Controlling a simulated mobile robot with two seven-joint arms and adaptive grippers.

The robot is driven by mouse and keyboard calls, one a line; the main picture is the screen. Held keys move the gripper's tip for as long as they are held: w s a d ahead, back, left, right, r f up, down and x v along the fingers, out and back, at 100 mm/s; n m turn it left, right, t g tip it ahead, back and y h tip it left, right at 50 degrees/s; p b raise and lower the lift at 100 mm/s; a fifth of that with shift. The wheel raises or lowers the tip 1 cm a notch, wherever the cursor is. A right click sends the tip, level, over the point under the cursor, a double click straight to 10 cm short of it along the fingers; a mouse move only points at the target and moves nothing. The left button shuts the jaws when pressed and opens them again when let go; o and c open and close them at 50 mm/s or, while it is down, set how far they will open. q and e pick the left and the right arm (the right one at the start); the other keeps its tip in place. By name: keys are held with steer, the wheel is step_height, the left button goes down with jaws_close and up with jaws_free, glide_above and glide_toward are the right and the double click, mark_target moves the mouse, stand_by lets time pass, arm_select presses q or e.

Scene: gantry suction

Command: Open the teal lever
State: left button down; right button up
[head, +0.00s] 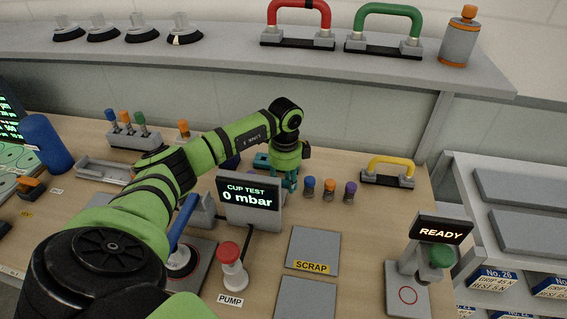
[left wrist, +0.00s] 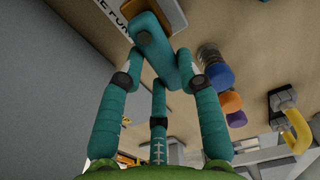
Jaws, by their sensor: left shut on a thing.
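The teal lever (left wrist: 152,42) shows at the top of the left wrist view as a teal bar between my fingertips. In the head view a teal part (head: 262,160) shows just left of my gripper, behind the CUP TEST display; my arm and the display hide much around it. My left gripper (head: 290,182), with teal fingers, is shut on the lever; its fingertips also show in the left wrist view (left wrist: 160,62). How far the lever is turned I cannot tell. My right gripper is not in view.
The CUP TEST display (head: 249,196) reads 0 mbar and stands close in front of my gripper. Blue, orange and purple-topped pegs (head: 329,188) stand just right of it. A shelf (head: 230,58) runs along the back.

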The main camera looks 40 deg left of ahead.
arm_select(q)
steer(key=shift+w+f+n, duration=0.1)
steer(key=shift+n, duration=0.4)
steer(key=c, duration=0.8)
jaws_free()
steer(key=shift+a, duration=0.1)
steer(key=shift+c, duration=0.2)
